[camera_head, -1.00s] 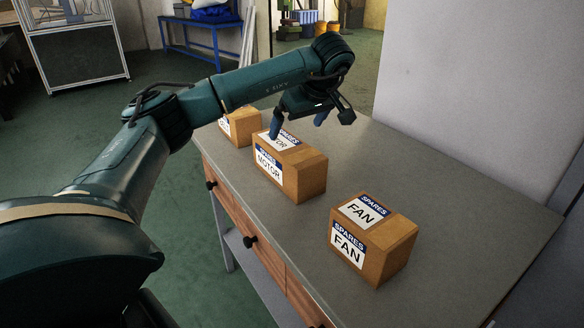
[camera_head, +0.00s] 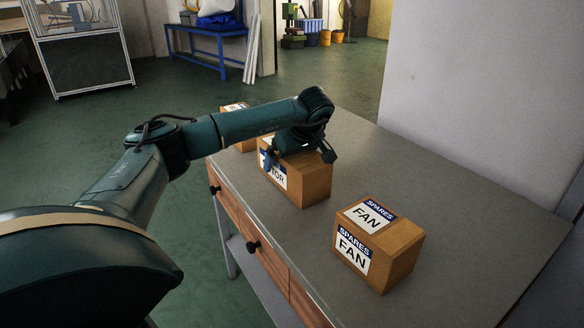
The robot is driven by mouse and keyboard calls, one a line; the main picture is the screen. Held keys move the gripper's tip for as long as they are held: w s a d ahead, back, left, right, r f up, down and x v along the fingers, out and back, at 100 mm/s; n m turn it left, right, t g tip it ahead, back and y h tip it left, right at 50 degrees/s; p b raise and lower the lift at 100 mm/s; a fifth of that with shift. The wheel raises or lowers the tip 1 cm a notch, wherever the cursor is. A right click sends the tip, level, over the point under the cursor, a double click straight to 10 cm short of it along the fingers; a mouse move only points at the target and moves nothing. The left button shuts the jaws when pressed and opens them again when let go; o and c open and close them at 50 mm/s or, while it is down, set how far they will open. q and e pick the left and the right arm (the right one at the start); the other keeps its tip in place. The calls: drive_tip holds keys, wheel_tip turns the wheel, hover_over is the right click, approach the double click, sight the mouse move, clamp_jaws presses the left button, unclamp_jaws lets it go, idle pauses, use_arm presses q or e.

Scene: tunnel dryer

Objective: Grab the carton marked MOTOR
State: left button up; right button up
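The carton marked MOTOR (camera_head: 308,186) is a brown box with a white and blue label, upright on the grey table between two other cartons. My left gripper (camera_head: 298,157) is low over its top, pointing down. One blue finger is in front of the labelled side and covers part of the lettering. The other finger is at the far right edge of the top, its tip mostly hidden. The fingers are spread about the width of the carton; whether they touch it I cannot tell. My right gripper is not in view.
A carton marked FAN (camera_head: 378,243) stands nearer on the table (camera_head: 455,215). A third carton (camera_head: 245,146) is behind, partly hidden by my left arm. A wall (camera_head: 480,90) borders the table at the right. The tabletop right of the cartons is clear.

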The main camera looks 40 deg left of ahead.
use_arm(q)
drive_tip(key=shift+c, duration=0.4)
drive_tip(key=c, duration=1.8)
drive_tip(key=shift+w+r, duration=0.1)
drive_tip(key=shift+r, duration=0.05)
drive_tip(key=shift+c, duration=0.4)
